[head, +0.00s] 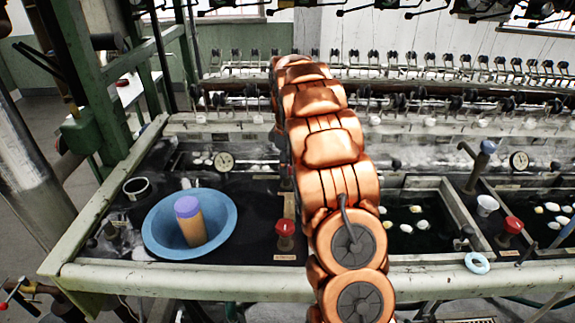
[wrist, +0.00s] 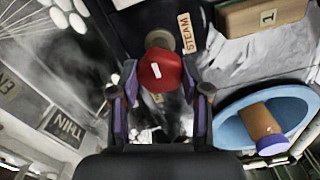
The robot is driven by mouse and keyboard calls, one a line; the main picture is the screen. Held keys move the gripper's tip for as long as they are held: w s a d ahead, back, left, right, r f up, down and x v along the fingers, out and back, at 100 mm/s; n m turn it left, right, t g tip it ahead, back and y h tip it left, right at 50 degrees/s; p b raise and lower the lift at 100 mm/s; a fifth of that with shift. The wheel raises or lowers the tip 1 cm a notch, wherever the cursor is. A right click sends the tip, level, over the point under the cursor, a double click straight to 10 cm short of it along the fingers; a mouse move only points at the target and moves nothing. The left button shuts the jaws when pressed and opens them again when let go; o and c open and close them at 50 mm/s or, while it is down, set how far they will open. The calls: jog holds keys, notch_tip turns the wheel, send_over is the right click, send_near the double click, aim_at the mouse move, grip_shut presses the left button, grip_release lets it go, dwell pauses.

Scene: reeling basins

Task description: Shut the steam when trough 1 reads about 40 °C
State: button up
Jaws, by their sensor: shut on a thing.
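In the wrist view my gripper (wrist: 158,100) is shut on the red steam knob (wrist: 163,70), its fingers on either side. A tan STEAM label (wrist: 188,33) lies beside it, near a wooden block marked 1 (wrist: 262,15). In the head view a red knob (head: 286,229) beside a small label, left of my copper arm, appears to be the same one; my gripper is mostly hidden by the arm there. A round dial (head: 223,161) stands behind the left trough; its needle is too small to read. Pale haze shows in the wrist view.
A blue bowl (head: 155,235) holding a tan cylinder with a purple top (head: 189,222) sits left of the knob. Another dial (head: 519,160) and red knob (head: 512,226) are at the right. White cocoons float in the right basins. A pale rail runs along the front.

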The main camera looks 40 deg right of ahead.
jog(key=m+b, duration=0.2)
jog(key=m, duration=0.2)
jog(key=shift+f, duration=0.1)
jog(key=shift+m+b, duration=0.7)
jog(key=shift+m, duration=1.7)
jog(key=o, duration=1.1)
jog(key=shift+o, duration=0.2)
jog(key=shift+r, duration=0.25)
notch_tip(320, 180, up, 12)
jog(key=shift+s+f, duration=0.1)
jog(key=shift+f, duration=0.05)
